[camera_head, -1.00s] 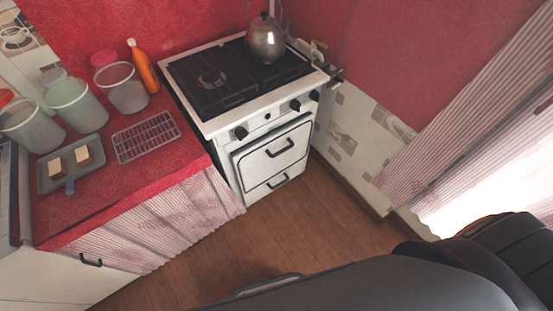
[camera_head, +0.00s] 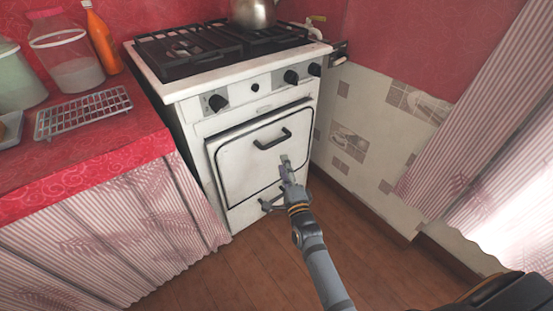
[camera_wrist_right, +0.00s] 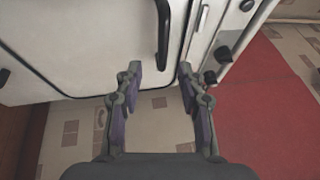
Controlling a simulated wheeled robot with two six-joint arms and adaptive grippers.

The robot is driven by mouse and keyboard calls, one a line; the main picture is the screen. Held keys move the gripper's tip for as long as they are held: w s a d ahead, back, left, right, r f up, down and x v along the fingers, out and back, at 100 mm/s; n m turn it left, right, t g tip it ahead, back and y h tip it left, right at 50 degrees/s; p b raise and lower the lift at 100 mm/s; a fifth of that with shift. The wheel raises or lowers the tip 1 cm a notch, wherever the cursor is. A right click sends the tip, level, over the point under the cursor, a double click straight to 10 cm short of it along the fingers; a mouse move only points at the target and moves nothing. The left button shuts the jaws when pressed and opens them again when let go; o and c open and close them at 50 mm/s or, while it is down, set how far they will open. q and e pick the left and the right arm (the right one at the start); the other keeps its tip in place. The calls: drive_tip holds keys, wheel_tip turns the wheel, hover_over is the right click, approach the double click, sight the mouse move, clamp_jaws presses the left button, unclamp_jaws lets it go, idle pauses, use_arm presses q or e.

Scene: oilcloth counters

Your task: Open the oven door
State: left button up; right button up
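The white oven door (camera_head: 236,163) is on the front of the stove, below the knobs. It looks shut or nearly so; its left edge stands a little proud of the body. Its dark bar handle (camera_head: 273,139) runs across the upper part of the door. My right gripper (camera_head: 286,166) is in front of the door, just below the handle in the picture. In the right wrist view the gripper (camera_wrist_right: 158,76) has its fingers apart with nothing between them. The handle (camera_wrist_right: 163,38) lies just beyond the fingertips, nearer the right finger. My left gripper is not in view.
A kettle (camera_head: 254,12) stands on the black hob grates (camera_head: 205,45). A red counter (camera_head: 110,152) with a wire rack (camera_head: 83,112) adjoins the stove on the left. A tiled wall (camera_head: 365,150) is close on the right. The wooden floor (camera_head: 240,270) in front is clear.

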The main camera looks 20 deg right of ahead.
sight(276, 142)
drive_tip(key=w, duration=0.3)
drive_tip(key=w+r, duration=0.1)
drive_tip(key=w, duration=0.3)
drive_tip(key=w+r, duration=0.1)
drive_tip(key=w, duration=0.2)
drive_tip(key=shift+w+d+r, duration=0.1)
drive_tip(key=shift+w+d, duration=0.1)
drive_tip(key=shift+d, duration=0.05)
clamp_jaws()
